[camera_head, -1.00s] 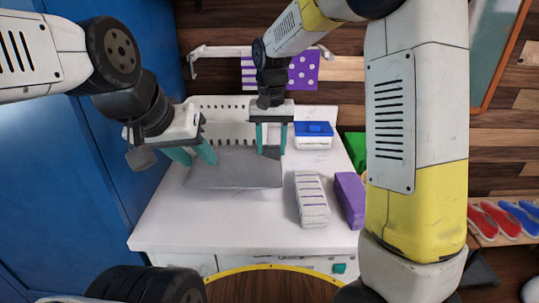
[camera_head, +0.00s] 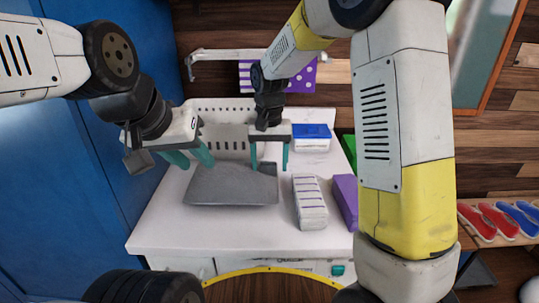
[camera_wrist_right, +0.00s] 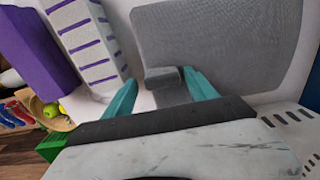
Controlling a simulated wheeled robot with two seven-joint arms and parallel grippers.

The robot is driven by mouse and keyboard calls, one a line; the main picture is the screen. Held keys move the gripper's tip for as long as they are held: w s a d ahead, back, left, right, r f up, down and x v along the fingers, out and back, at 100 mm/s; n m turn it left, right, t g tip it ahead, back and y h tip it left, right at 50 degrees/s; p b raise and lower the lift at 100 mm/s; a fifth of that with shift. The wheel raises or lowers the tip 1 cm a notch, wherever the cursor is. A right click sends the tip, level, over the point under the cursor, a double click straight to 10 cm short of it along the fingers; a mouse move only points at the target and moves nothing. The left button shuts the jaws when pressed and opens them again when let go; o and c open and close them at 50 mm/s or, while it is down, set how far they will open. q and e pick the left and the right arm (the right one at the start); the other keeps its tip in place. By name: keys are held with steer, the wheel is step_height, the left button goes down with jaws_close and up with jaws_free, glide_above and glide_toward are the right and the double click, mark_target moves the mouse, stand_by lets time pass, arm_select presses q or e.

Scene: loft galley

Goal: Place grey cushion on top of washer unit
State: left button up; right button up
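The grey cushion (camera_head: 232,187) lies on the white top of the washer unit (camera_head: 165,228), flat as far as I can tell. My left gripper (camera_head: 193,162) is above the cushion's back left corner, fingers apart and empty. My right gripper (camera_head: 269,168) is at the cushion's back right corner, fingers apart. In the right wrist view the cushion (camera_wrist_right: 220,35) fills the upper middle, and a small grey tab on its edge sits between the open fingertips (camera_wrist_right: 162,90), with gaps at the sides.
A white purple-striped block (camera_head: 310,203) and a purple block (camera_head: 345,198) stand right of the cushion. A blue-lidded box (camera_head: 312,138) is at the back right. A spotted purple cloth (camera_head: 302,77) hangs on the wall. The washer top's front left is clear.

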steer(key=shift+r, duration=0.1)
step_height(320, 180, up, 12)
steer(key=s+d+r+t+y, duration=0.25)
steer(key=s+d+r, duration=0.25)
steer(key=s+d, duration=0.4)
steer(key=s+d+f+t, duration=0.3)
steer(key=s+d, duration=0.2)
steer(key=s, duration=0.6)
steer(key=shift+n+t, duration=0.3)
steer(key=shift+t, duration=0.05)
steer(key=shift+s+d+r, duration=0.1)
steer(key=shift+d, duration=0.05)
